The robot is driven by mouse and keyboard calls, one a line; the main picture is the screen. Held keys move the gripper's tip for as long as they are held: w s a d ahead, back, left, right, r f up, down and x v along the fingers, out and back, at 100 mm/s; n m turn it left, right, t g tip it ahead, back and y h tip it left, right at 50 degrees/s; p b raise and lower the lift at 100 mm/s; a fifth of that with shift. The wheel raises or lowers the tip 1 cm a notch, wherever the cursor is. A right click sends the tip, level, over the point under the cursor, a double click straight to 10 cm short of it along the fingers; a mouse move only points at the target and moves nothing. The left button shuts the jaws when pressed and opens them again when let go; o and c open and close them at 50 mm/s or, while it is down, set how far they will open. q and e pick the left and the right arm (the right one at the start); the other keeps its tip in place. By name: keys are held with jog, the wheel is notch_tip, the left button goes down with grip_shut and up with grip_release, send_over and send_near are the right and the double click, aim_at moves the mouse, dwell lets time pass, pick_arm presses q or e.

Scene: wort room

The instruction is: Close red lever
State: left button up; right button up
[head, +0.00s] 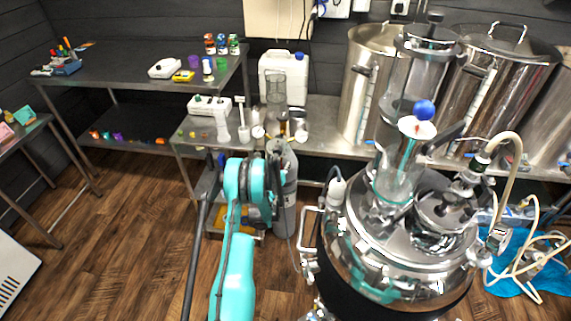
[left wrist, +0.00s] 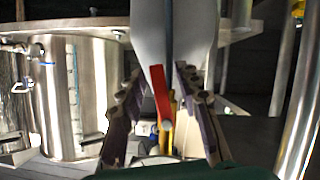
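A red lever (left wrist: 160,92) shows near the middle of the left wrist view, with a yellow part (left wrist: 167,130) beside its lower end. My left gripper (left wrist: 157,76) is open, with one dark finger on each side of the lever. I see gaps between the lever and both fingers. In the head view my left gripper (head: 277,143) is partly hidden and small, in front of the metal bench. I cannot pick out this lever for certain in the head view. My right gripper is not in view.
A steel and glass vessel (head: 405,240) stands right of my left arm, with hoses at its side. Large steel pots (head: 500,85) and a white jug (head: 284,75) stand on the bench behind. The wooden floor (head: 120,225) at left is mostly clear.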

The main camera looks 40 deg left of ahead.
pick_arm(q)
jog(key=shift+s+r, duration=0.1)
jog(key=shift+r, duration=0.05)
grip_shut()
jog(key=shift+d, duration=0.1)
jog(key=shift+w+d+r+n+t+h, duration=0.2)
jog(key=shift+n+t+h, duration=0.1)
jog(key=shift+n, duration=0.3)
jog(key=shift+w+d+r+n+t+h, duration=0.1)
jog(key=shift+d+n+t+h, duration=0.15)
jog(key=shift+n, duration=0.35)
jog(key=shift+w+d+r+n+t+h, duration=0.2)
jog(key=shift+r+n+t+h, duration=0.4)
jog(key=shift+n, duration=0.95)
jog(key=shift+w+d+r+n+t+h, duration=0.1)
jog(key=shift+d+r+n+t+h, duration=0.3)
jog(key=shift+n+t, duration=0.8)
jog(key=shift+w+d+r+n+t+h, duration=0.15)
jog(key=shift+r+n+t+h, duration=0.3)
jog(key=shift+n, duration=1.4)
jog(key=shift+r, duration=0.15)
